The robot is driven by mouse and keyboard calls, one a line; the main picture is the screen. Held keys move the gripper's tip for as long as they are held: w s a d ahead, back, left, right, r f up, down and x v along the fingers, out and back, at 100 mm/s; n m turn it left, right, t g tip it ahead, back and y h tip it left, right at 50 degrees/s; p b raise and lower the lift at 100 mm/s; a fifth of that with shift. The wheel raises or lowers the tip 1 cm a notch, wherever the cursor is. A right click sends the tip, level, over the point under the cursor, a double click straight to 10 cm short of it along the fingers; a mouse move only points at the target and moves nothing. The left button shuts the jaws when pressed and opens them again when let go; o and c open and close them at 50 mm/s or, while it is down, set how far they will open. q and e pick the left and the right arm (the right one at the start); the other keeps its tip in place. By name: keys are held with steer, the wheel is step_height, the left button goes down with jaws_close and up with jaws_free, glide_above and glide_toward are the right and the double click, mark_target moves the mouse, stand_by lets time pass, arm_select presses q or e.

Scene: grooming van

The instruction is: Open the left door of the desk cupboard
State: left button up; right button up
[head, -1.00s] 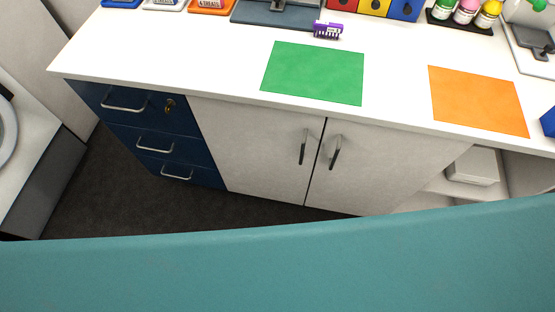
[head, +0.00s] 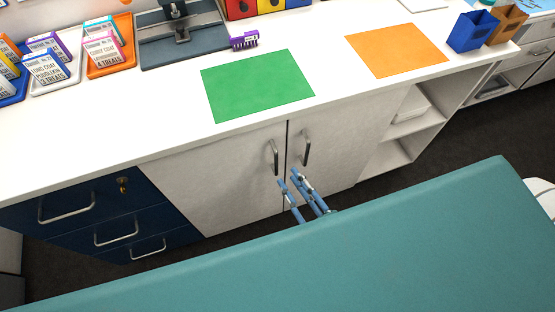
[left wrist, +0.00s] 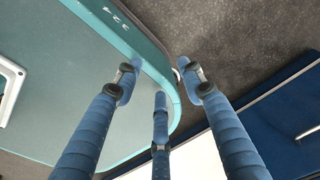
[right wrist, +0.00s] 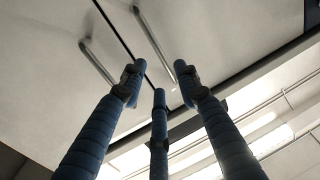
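The desk cupboard has two pale doors, both shut. The left door (head: 215,178) has an upright metal handle (head: 275,157) near the middle gap. The right door (head: 340,135) has its own handle (head: 306,147) beside it. My right gripper (head: 289,182) is in front of the doors, just below the handles. In the right wrist view its fingers (right wrist: 158,75) are spread and empty, with both handles and the door gap (right wrist: 117,35) beyond them. My left gripper is out of the head view. In the left wrist view its fingers (left wrist: 160,72) are spread and empty.
A teal table (head: 330,250) fills the foreground, with a narrow floor strip between it and the cupboard. Navy drawers (head: 100,215) stand left of the doors and open shelves (head: 410,120) right. The white counter (head: 130,125) carries a green mat (head: 257,85) and an orange mat (head: 397,50).

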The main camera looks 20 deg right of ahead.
mark_target(277, 162)
steer(key=x, duration=0.8)
steer(key=shift+a, duration=0.15)
arm_select(q)
steer(key=shift+w+a+r, duration=0.35)
steer(key=shift+w+a, duration=0.4)
steer(key=shift+s, duration=0.1)
arm_select(e)
steer(key=shift+c, duration=0.3)
jaws_close()
arm_select(q)
steer(key=shift+s+d, duration=0.4)
steer(key=shift+d, duration=0.05)
